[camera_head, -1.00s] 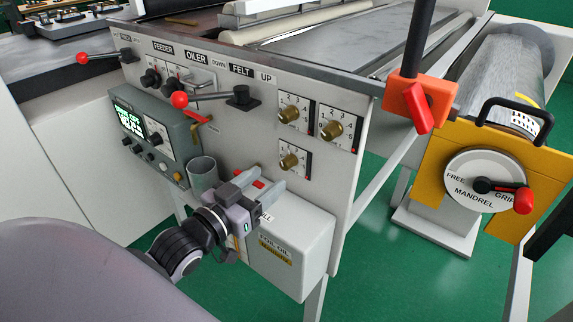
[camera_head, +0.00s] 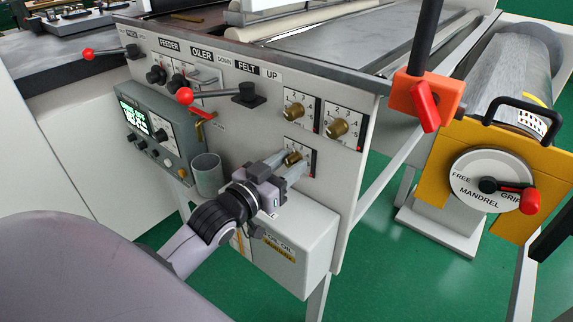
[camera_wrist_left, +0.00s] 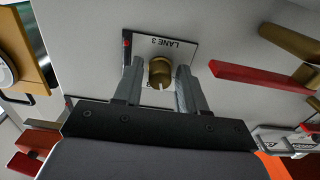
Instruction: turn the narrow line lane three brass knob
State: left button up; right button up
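The lane three brass knob (camera_head: 292,158) is the lower knob on the light grey panel. In the left wrist view the knob (camera_wrist_left: 160,72) has a pale notch or line and sits on a white plate (camera_wrist_left: 180,46) reading LANE 3 upside down. My left gripper (camera_head: 286,166) is at this knob. In the wrist view its fingers (camera_wrist_left: 158,86) stand on either side of the knob, open, with what look like narrow gaps. The fingers partly cover the plate's scale. My right gripper is not in view.
Two brass knobs (camera_head: 293,110) (camera_head: 338,128) sit above. A red-tipped lever (camera_head: 185,96) and a grey cup (camera_head: 206,174) are to the left. A white oil box (camera_head: 298,255) lies below my gripper. The yellow mandrel plate (camera_head: 440,190) stands right, beyond a gap.

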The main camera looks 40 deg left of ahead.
pick_arm(q)
grip_shut()
jog(key=shift+r+n+p, duration=0.25)
jog(key=shift+n+p, duration=0.65)
jog(key=shift+p, duration=0.25)
jog(key=shift+n+p, duration=1.1)
jog(key=shift+p, duration=0.05)
jog(key=shift+n+p, duration=0.8)
jog(key=shift+n, duration=0.2)
jog(key=shift+f+n+p, duration=0.1)
jog(key=shift+n+p, duration=0.35)
jog(key=shift+n, duration=0.35)
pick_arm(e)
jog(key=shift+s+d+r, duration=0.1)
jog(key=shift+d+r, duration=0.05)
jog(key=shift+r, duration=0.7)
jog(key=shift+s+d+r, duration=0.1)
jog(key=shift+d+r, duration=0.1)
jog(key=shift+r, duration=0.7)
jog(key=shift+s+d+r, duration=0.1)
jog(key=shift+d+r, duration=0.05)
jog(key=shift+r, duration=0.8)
pick_arm(q)
jog(key=shift+o, duration=2.2)
grip_release()
jog(key=shift+f, duration=0.1)
